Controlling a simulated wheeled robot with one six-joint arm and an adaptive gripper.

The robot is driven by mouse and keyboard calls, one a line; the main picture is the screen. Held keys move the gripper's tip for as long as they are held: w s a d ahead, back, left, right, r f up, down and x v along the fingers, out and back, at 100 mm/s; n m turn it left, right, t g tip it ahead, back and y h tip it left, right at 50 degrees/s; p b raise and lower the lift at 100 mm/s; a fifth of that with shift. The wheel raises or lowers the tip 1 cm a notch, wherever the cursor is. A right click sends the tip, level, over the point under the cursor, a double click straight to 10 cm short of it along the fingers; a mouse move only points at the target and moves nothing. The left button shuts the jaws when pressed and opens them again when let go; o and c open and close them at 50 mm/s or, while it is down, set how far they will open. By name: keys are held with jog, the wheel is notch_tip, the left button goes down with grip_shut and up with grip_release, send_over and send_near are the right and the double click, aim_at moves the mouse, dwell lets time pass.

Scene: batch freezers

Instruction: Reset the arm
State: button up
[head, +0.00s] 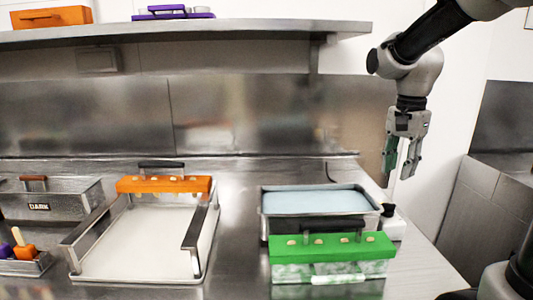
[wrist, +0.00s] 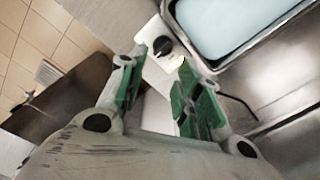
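My gripper (head: 402,165) hangs at the right of the head view, pointing down, above the counter's right end and clear of it. In the wrist view, the two green-padded fingers (wrist: 158,85) are apart with nothing between them. The gripper is open and empty. My arm reaches in from the upper right corner of the head view.
A metal pan of pale blue liquid (head: 315,202) stands behind a green-topped frosty block (head: 330,258). A shelf (head: 200,32) runs above.

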jog(key=s+d+n+t, duration=0.1)
jog(key=s+n+t, duration=0.3)
jog(key=s+n, duration=0.8)
jog(key=s, duration=0.5)
jog(key=shift+s+d, duration=0.25)
jog(key=shift+d, duration=0.05)
